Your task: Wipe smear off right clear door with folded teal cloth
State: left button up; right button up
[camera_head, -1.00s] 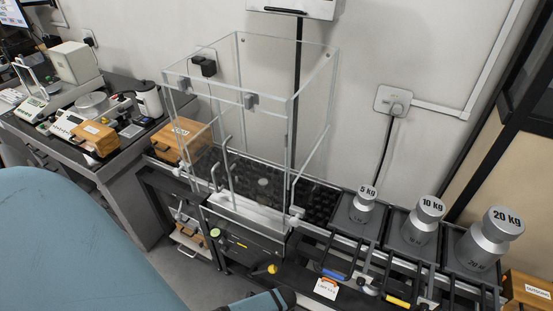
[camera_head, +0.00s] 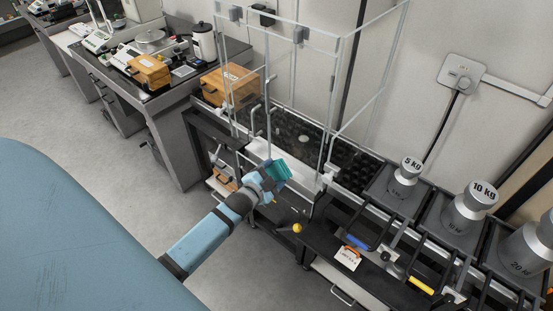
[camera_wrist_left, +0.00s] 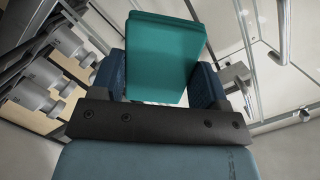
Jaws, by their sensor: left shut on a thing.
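The folded teal cloth (camera_head: 277,171) is held in my left gripper (camera_head: 270,178), which is shut on it. In the left wrist view the cloth (camera_wrist_left: 165,52) stands out between the two fingers (camera_wrist_left: 165,85). In the head view the gripper is in front of the lower front of the clear draft enclosure (camera_head: 298,95). The right clear door (camera_head: 303,110) has a metal frame. I cannot make out a smear on it, and I cannot tell whether the cloth touches the pane. My right gripper is not in view.
Metal weights marked 5 kg (camera_head: 405,178), 10 kg (camera_head: 466,210) and 20 kg (camera_head: 528,248) stand in trays at right. A wooden box (camera_head: 232,84) is left of the enclosure. A side bench (camera_head: 190,90) carries balances. Floor is open at left.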

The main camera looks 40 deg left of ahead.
aim_at(292, 150)
pick_arm(q)
jog(key=shift+s+a+r, duration=0.15)
jog(key=shift+a+r, duration=0.1)
jog(key=shift+r, duration=0.2)
jog(key=shift+s+a+r, duration=0.1)
jog(key=shift+a+r, duration=0.1)
jog(key=shift+r, duration=0.2)
jog(key=shift+w+r, duration=0.1)
jog(key=shift+w, duration=0.1)
jog(key=shift+w+d+b, duration=0.15)
jog(key=shift+w+b, duration=1.2)
jog(key=shift+w, duration=1.4)
jog(key=shift+w+d, duration=0.1)
jog(key=shift+w, duration=0.85)
